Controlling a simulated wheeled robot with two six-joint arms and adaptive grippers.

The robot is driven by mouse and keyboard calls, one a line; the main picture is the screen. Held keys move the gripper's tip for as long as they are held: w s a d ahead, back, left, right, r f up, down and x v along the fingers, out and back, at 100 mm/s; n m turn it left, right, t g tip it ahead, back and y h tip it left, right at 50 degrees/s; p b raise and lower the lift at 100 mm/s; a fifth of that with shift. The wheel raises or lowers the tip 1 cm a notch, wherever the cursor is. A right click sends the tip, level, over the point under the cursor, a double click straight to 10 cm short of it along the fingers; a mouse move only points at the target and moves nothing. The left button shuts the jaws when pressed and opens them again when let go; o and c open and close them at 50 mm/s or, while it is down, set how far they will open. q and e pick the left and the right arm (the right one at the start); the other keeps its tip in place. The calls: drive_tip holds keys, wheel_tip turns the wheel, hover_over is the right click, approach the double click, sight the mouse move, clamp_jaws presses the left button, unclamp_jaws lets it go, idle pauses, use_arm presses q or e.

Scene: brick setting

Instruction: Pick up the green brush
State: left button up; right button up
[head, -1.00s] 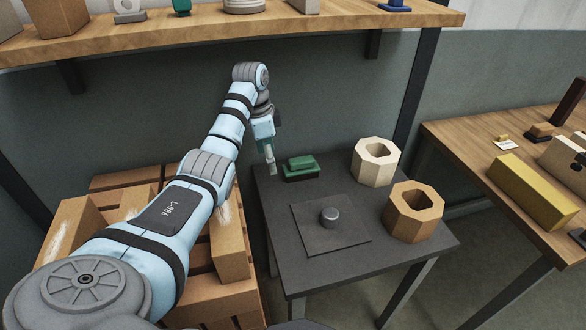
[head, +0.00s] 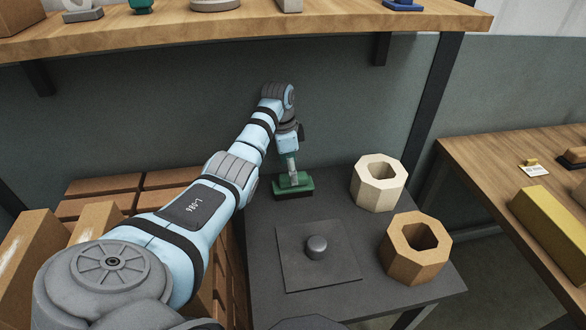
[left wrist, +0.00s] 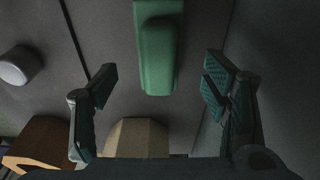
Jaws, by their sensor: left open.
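The green brush (head: 292,185) lies on the dark table near its back left edge, with a raised green grip on top and a darker base. My left gripper (head: 291,168) is right above it in the head view, pointing down. In the left wrist view the brush (left wrist: 158,50) shows between and beyond the two spread fingers (left wrist: 160,88), at the top middle. The fingers are open, and I see no contact with the brush in that view. My right gripper is not in view.
A cream octagonal block (head: 378,183) and a brown one (head: 415,248) stand on the table's right side. A flat dark plate with a grey knob (head: 317,247) lies in the middle. A wooden shelf (head: 330,22) hangs above, and brick stacks stand left.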

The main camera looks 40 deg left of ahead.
use_arm(q)
drive_tip(key=f, duration=0.2)
drive_tip(key=f+b, duration=0.1)
drive_tip(key=f, duration=0.1)
drive_tip(key=w+f+b, duration=0.1)
drive_tip(key=f, duration=0.2)
drive_tip(key=shift+d+f, duration=0.1)
drive_tip(key=shift+d, duration=0.3)
drive_tip(key=shift+s, duration=0.1)
drive_tip(key=c, duration=1.4)
wheel_tip(320, 180, up, 10)
drive_tip(key=p, duration=0.3)
